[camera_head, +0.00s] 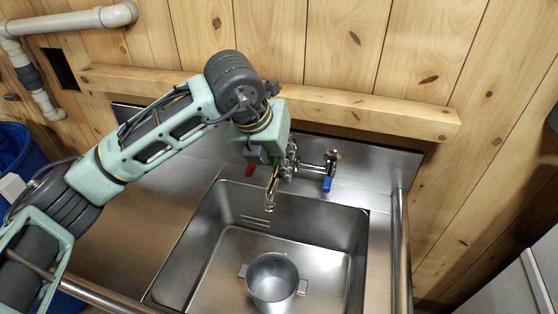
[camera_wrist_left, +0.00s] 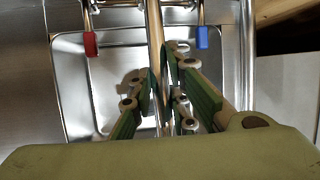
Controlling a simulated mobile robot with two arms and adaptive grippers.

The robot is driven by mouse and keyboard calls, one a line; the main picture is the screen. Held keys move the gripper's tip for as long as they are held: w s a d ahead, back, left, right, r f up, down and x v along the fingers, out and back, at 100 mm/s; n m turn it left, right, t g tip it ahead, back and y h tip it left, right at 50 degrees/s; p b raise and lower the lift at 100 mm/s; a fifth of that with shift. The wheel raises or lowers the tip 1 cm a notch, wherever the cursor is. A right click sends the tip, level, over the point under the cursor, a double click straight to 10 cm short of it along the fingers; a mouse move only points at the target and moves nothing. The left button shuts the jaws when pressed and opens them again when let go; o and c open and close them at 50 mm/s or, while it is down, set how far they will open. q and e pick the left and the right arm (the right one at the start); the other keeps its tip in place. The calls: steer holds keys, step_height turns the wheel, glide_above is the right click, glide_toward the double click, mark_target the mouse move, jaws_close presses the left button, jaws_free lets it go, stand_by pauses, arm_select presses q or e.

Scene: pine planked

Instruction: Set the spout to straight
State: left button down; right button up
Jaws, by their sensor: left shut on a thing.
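The metal spout (camera_head: 272,188) reaches out from the tap at the back of the sink, over the basin, pointing roughly straight toward the front. The tap has a red handle (camera_head: 249,171) on the left and a blue handle (camera_head: 327,184) on the right. My left gripper (camera_head: 272,168) comes down over the spout, and my own wrist partly hides it. In the left wrist view, the two green fingers (camera_wrist_left: 163,88) are shut on the spout (camera_wrist_left: 155,35), which runs between them. The red handle (camera_wrist_left: 90,44) and blue handle (camera_wrist_left: 202,37) lie on either side. My right gripper is not in view.
A metal pot (camera_head: 272,278) with two side handles stands in the sink basin (camera_head: 330,245) below the spout. A wooden ledge (camera_head: 370,113) runs along the wall behind the tap. A metal rail (camera_head: 400,250) borders the right side. A blue bin (camera_head: 14,150) stands at left.

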arm_select(q)
steer(key=c, duration=1.7)
jaws_free()
steer(key=shift+r, duration=0.1)
steer(key=v, duration=1.2)
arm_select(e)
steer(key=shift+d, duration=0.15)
